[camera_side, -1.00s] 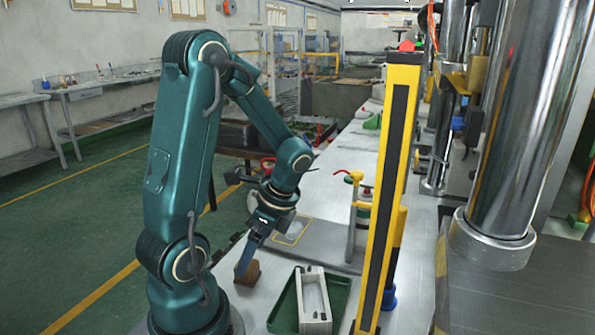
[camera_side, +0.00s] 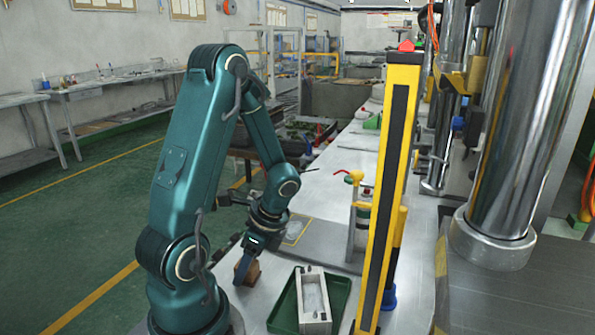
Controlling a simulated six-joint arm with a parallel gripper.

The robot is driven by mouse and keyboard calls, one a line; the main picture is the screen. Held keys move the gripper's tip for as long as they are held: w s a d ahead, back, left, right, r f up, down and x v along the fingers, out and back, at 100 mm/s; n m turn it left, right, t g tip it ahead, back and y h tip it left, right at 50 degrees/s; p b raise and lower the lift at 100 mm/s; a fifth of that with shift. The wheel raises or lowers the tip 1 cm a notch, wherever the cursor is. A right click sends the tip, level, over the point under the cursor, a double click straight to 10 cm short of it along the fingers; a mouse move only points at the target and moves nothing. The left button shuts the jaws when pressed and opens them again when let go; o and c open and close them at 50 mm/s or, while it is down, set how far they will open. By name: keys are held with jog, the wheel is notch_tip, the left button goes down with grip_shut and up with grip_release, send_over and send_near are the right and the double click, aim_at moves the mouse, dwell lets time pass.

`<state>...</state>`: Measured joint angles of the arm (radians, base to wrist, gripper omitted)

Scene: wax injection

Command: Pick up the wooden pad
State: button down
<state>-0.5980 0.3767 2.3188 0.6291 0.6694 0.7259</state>
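The wooden pad (camera_side: 253,272) is a small brown block on the metal table, left of the green tray. My gripper (camera_side: 243,269) points down at the pad's left side, with its blue-grey finger in front of part of the block. They overlap in this view, so I cannot tell whether they touch. Only one finger shows clearly; the other is hidden, and the opening between them cannot be seen. The pad appears to rest on the table.
A green tray (camera_side: 341,291) holding a white rectangular mould (camera_side: 316,325) is right of the pad. A yellow-and-black post (camera_side: 392,190) stands right of the tray. Behind the pad is a grey plate (camera_side: 326,249) with a yellow-outlined square. A clamp device with a yellow top (camera_side: 356,176) stands beyond.

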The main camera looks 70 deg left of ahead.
jog(key=shift+r, duration=0.15)
notch_tip(320, 180, up, 10)
jog(key=shift+f, duration=0.1)
dwell(0.6)
jog(key=c, duration=1)
grip_release()
grip_shut()
jog(key=shift+s, duration=0.1)
